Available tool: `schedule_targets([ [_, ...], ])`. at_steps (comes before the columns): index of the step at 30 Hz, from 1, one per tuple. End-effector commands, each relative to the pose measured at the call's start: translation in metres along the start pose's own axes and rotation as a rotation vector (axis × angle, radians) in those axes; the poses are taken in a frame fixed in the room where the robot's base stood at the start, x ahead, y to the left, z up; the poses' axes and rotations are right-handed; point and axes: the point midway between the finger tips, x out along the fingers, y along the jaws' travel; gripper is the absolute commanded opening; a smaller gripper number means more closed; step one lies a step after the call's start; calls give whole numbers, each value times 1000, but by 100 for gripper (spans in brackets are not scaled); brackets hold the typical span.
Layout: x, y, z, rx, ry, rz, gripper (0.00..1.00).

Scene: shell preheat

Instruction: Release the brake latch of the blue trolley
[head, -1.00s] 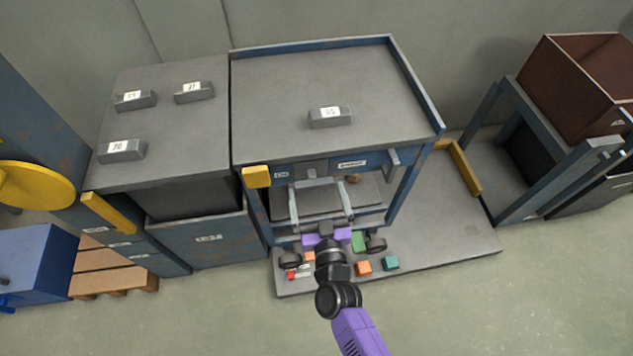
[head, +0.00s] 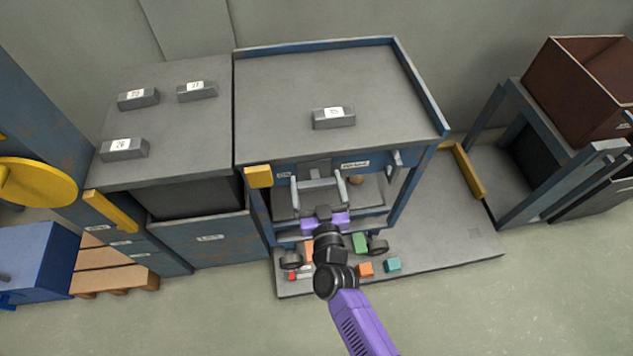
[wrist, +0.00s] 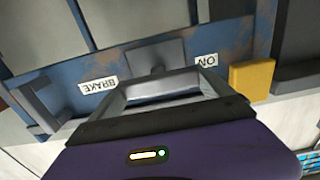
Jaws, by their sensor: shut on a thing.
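The blue trolley (head: 400,185), a blue frame with a grey top, stands in the centre of the head view. On its front, a grey crossbar, apparently the brake latch (head: 318,183), sits below a grey mounting plate (head: 318,168). The latch also shows in the wrist view (wrist: 170,82), between an upside-down BRAKE label (wrist: 99,86) and an ON label (wrist: 207,60). My gripper (head: 318,190) has one long grey finger at each end of the crossbar and is shut on it. The contact points are too small to make out clearly.
A yellow block (head: 258,176) and a grey bracket (head: 394,160) flank the latch. Several coloured blocks, including an orange one (head: 365,269), lie below on the grey platform (head: 450,258). A grey-topped cabinet (head: 205,243) stands close on the left. Open floor lies in front.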

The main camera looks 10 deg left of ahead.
Motion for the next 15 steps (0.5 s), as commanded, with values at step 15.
schedule_targets([
  [15, 0, 1, 1, 227, 2, 0, 50],
])
